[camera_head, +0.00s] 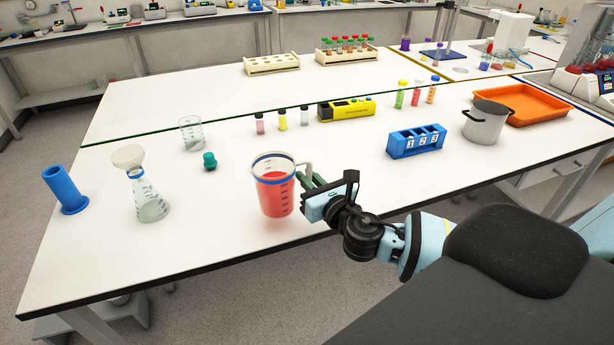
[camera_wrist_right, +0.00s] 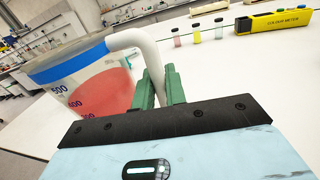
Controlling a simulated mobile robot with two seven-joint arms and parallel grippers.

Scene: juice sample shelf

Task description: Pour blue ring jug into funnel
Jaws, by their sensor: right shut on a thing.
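The blue ring jug (camera_head: 275,196) is clear, with a blue band near its rim and red liquid inside. It is upright at the front middle of the table and looks slightly above the top. My right gripper (camera_head: 311,182) is shut on its white handle, from the right. In the right wrist view the green fingers (camera_wrist_right: 161,90) are on both sides of the handle, and the jug (camera_wrist_right: 85,80) is at the left. The white funnel (camera_head: 128,157) sits in the neck of a clear conical flask (camera_head: 151,207), left of and apart from the jug. My left gripper is out of view.
A blue cylinder holder (camera_head: 65,190) stands left of the flask. A teal stopper (camera_head: 210,160) and an empty beaker (camera_head: 191,134) are behind, between flask and jug. Several vials (camera_head: 282,119) and a yellow colorimeter (camera_head: 346,109) stand farther back. The table between flask and jug is clear.

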